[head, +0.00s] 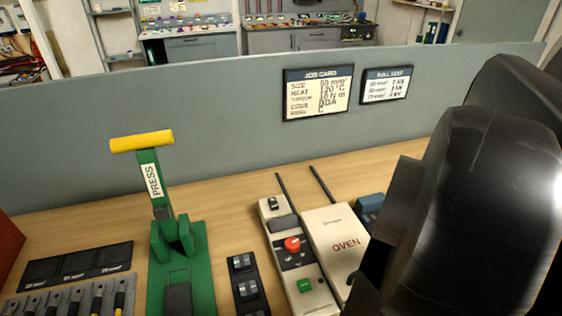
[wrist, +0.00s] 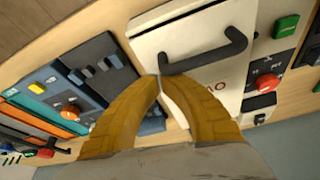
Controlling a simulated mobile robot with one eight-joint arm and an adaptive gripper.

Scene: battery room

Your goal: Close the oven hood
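The cream oven hood (head: 335,226), with red OVEN lettering, is at the right of the bench in the head view, partly hidden by my dark arm. In the wrist view the hood (wrist: 185,38) fills the upper middle, with a black bar handle (wrist: 208,58) across it. My gripper (wrist: 159,77) has yellow-brown fingers whose tips meet just beside the handle's left end. I see nothing held between them, and cannot tell whether they touch the handle or hood. I cannot tell from these views whether the hood is fully down. The gripper's fingers are not visible in the head view.
A control panel with a red button (head: 292,244) and a green button (head: 305,285) stands left of the oven. A green press (head: 183,255) stands farther left. In the wrist view, a blue-grey device (wrist: 62,88) with an orange knob is beside the oven. A grey partition (head: 225,125) runs behind.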

